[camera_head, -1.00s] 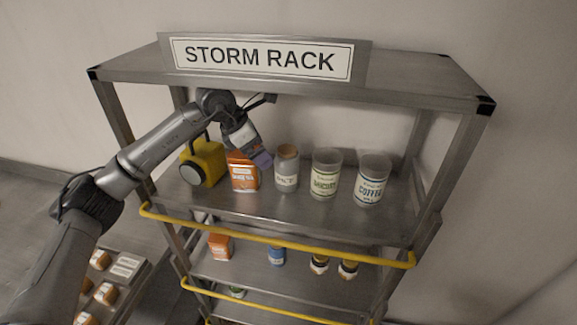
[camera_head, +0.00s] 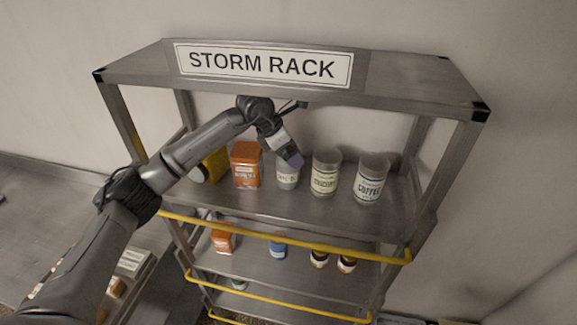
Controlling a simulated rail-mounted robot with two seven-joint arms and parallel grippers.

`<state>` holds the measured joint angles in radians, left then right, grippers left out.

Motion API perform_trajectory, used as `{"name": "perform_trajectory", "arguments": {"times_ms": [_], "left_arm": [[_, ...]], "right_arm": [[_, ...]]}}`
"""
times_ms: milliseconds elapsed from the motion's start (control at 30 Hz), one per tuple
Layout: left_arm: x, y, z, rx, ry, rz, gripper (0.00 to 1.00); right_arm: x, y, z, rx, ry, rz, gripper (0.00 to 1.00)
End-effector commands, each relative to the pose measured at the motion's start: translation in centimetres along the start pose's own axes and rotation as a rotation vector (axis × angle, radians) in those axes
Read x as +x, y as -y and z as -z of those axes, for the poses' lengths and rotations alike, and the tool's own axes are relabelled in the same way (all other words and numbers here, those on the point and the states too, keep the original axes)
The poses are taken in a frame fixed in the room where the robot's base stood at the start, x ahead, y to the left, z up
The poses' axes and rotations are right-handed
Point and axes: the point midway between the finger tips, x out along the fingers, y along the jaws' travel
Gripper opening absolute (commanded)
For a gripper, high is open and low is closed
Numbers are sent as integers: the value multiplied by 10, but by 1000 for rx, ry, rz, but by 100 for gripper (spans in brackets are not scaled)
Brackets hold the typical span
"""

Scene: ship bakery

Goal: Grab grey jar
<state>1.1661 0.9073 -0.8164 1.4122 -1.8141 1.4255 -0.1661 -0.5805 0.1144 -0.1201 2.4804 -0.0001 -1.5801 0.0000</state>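A grey jar (camera_head: 287,179) with a pale label stands on the upper shelf of the rack, between an orange tin and a pale canister. My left gripper (camera_head: 296,161) is over its upper part and hides its top. I cannot tell whether the fingers touch the jar or are around it, or whether they are open or shut. The jar looks upright on the shelf. My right gripper is not in view.
The orange tin (camera_head: 246,165) is close on the left, with a yellow object (camera_head: 214,164) beyond it. The pale canister (camera_head: 325,175) and a coffee canister (camera_head: 370,181) stand on the right. A yellow rail (camera_head: 300,239) runs along the front; the rack's top (camera_head: 410,82) overhangs.

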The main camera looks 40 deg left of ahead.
Motion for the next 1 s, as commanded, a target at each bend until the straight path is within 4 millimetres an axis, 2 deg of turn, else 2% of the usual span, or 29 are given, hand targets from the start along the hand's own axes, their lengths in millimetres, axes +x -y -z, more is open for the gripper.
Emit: {"name": "perform_trajectory", "arguments": {"times_ms": [200,1000], "left_arm": [[1,0,0,0,0,0,98],[0,0,0,-1,0,1,22]], "right_arm": [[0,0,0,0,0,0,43],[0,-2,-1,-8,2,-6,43]]}}
